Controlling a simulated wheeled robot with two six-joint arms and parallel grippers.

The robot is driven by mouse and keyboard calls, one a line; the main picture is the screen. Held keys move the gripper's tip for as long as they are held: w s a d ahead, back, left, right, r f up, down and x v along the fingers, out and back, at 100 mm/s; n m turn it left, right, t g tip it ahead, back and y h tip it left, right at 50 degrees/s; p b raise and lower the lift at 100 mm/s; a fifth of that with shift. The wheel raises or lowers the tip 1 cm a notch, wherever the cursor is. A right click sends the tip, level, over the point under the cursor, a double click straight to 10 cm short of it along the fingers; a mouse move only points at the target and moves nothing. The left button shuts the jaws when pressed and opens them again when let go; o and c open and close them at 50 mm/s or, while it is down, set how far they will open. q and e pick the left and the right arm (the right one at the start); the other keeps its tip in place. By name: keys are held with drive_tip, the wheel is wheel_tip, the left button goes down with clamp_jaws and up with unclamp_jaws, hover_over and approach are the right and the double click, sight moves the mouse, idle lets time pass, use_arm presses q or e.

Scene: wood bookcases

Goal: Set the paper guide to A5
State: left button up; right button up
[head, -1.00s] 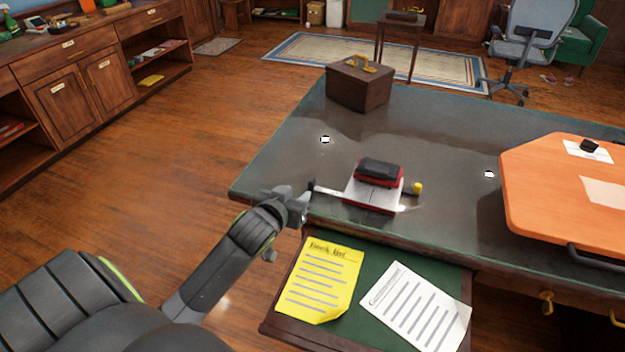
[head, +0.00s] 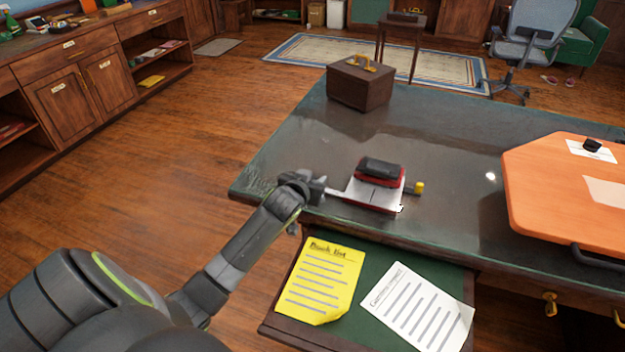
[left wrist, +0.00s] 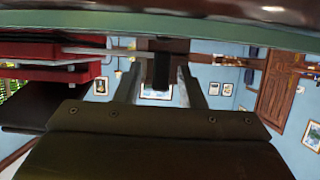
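A red and black hole punch (head: 380,172) with a pale metal base stands near the front edge of the desk. Its paper guide (head: 336,192) is a thin bar sticking out to the left. My left gripper (head: 320,188) is at the guide's left end and hides it in the head view. In the left wrist view, a dark block at the guide's end (left wrist: 161,70) sits between my two fingers, with gaps on both sides, so the gripper looks open around it. The red punch body (left wrist: 60,60) is at left there. Any size marks are too small to read.
The green-topped desk (head: 290,150) holds a brown box (head: 360,84) at the back and an orange board (head: 565,195) at right. A pulled-out green panel (head: 350,262) below the front edge carries a yellow sheet (head: 320,280) and a white sheet (head: 418,308).

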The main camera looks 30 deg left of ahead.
sight(329, 194)
use_arm(q)
clamp_jaws()
drive_tip(key=shift+w+d+p, duration=0.25)
drive_tip(key=shift+d, duration=0.95)
drive_tip(key=shift+w+d+p, duration=0.2)
drive_tip(key=shift+d+p, duration=0.05)
drive_tip(key=shift+d, duration=0.9)
unclamp_jaws()
drive_tip(key=shift+w+d, duration=0.1)
